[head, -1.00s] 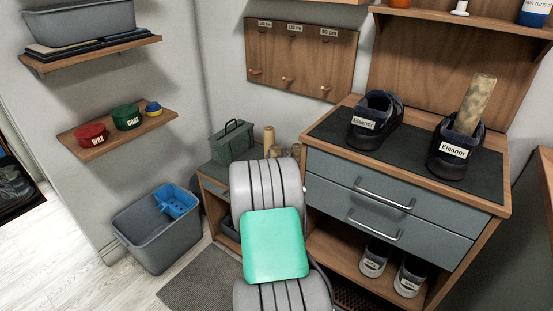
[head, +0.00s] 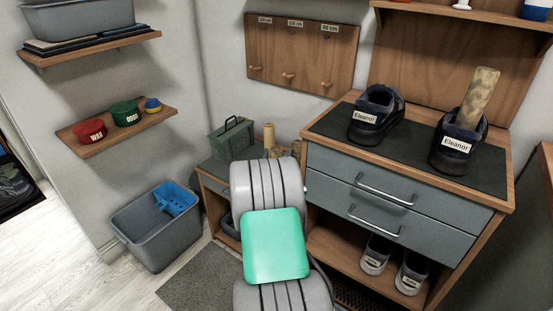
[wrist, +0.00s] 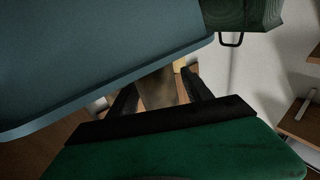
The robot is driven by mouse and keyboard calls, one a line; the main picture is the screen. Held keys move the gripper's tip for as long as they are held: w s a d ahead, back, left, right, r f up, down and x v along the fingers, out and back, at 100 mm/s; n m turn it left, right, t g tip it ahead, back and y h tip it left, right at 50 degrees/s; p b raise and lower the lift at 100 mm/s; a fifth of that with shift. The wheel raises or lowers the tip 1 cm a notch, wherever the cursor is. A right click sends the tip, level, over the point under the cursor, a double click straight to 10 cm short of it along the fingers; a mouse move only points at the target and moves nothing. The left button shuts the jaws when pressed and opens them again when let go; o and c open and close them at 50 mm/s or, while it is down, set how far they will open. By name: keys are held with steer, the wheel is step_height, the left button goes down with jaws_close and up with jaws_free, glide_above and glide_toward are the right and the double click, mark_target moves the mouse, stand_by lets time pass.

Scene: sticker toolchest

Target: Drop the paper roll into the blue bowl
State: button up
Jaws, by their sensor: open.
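My gripper (wrist: 160,90) is open in the wrist view, its two dark fingers apart. A brownish, dim upright shape (wrist: 160,88) shows between the fingers. It looks like a roll, but I cannot tell whether the fingers touch it. In the head view my arm hides the gripper. A tan roll (head: 269,135) stands beside the green toolbox, with darker rolls (head: 296,148) near it. Another mottled roll (head: 478,97) stands tilted in the right-hand shoe.
The green toolbox (head: 231,137) is on the low cabinet, and also at the top of the wrist view (wrist: 242,14). The grey-blue drawer cabinet (head: 400,190) stands close right of my arm.

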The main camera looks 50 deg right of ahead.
steer(key=shift+r+p, duration=0.35)
steer(key=shift+r, duration=0.1)
steer(key=shift+r+p, duration=0.6)
steer(key=shift+p, duration=0.15)
steer(key=f+b+v, duration=0.1)
steer(key=b+v, duration=0.2)
steer(key=v, duration=0.9)
steer(key=w+a+f+n+g+y, duration=0.25)
steer(key=a+y, duration=0.25)
steer(key=a, duration=0.6)
steer(key=w+a+f+n+g+y, duration=0.1)
steer(key=a+f+g+y, duration=0.3)
steer(key=a, duration=0.6)
steer(key=s+a+r+n+g+y, duration=0.1)
steer(key=s+a+n+y, duration=0.2)
steer(key=a, duration=0.6)
steer(key=s+a+r+n+g+y, duration=0.1)
steer(key=s+a+n+g+y, duration=0.1)
steer(key=s+a, duration=0.6)
steer(key=shift+s+a+r+n+y, duration=0.4)
steer(key=shift+n+y, duration=0.2)
steer(key=shift+n, duration=0.45)
